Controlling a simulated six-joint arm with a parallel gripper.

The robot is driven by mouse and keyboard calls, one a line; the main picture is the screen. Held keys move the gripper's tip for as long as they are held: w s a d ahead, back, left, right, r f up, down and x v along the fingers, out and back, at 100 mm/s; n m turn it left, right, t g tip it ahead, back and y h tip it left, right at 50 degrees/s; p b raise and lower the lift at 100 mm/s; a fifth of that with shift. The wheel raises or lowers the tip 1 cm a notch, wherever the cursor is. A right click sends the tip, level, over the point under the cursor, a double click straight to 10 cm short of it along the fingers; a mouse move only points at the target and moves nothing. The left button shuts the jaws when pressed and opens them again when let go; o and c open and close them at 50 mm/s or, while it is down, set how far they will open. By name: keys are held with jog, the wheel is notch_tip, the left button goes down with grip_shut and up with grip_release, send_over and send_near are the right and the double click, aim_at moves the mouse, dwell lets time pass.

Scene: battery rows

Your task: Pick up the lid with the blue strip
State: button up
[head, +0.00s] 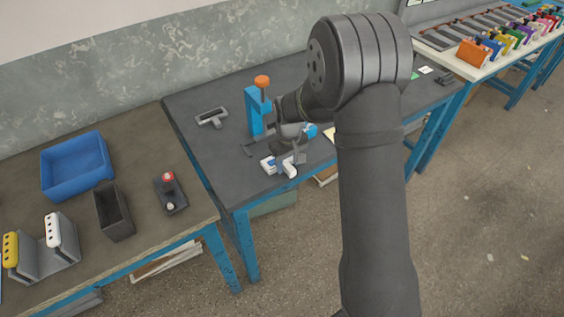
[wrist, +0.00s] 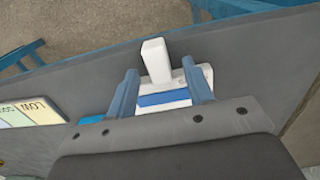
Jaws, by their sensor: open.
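The white lid with the blue strip (wrist: 165,99) lies on the dark bench top in the wrist view, with a white block-shaped part (wrist: 156,58) reaching toward the bench's edge. My gripper (wrist: 160,68) is open, with one finger on each side of the lid. I cannot tell whether the fingers touch it. The near part of the lid is hidden by my gripper's body. In the head view the lid (head: 268,165) shows near the bench's front edge, partly covered by my gripper (head: 291,158).
A blue press with an orange knob (head: 262,82) stands behind the gripper. A grey handled tool (head: 212,117) lies left of it. Coloured cards (wrist: 30,112) lie beside the lid in the wrist view. A blue tray (head: 76,188) and a dark bin (head: 116,234) stand on the left bench.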

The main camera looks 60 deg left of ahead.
jog(key=shift+f, duration=0.15)
grip_shut()
